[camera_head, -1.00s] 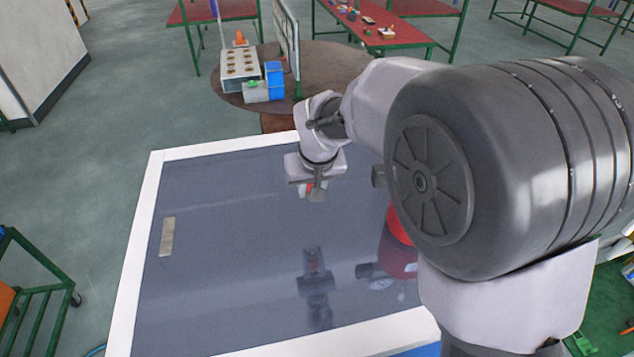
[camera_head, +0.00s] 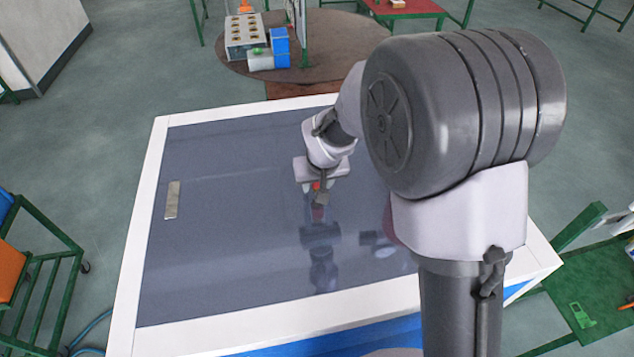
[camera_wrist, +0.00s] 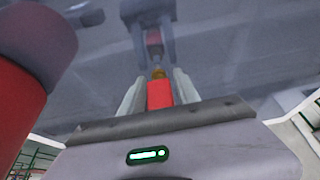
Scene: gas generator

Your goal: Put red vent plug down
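The red vent plug (camera_wrist: 159,94) is between the two fingers of my gripper (camera_wrist: 158,84) in the wrist view, with a brass-coloured tip (camera_wrist: 158,72) pointing away from the palm. The fingers are shut on it. In the head view my gripper (camera_head: 319,196) points down over the dark, glossy tabletop (camera_head: 230,240), and a bit of the red plug (camera_head: 316,186) shows between the fingers. The gripper's reflection shows below it. I cannot tell how large the gap is between plug and surface.
A metal plate (camera_head: 172,200) lies on the tabletop's left side. The tabletop around my gripper is clear. A white block with several holes (camera_head: 247,37) and a blue box (camera_head: 281,47) stand on a brown round platform behind. A green cart (camera_head: 45,270) is at the left.

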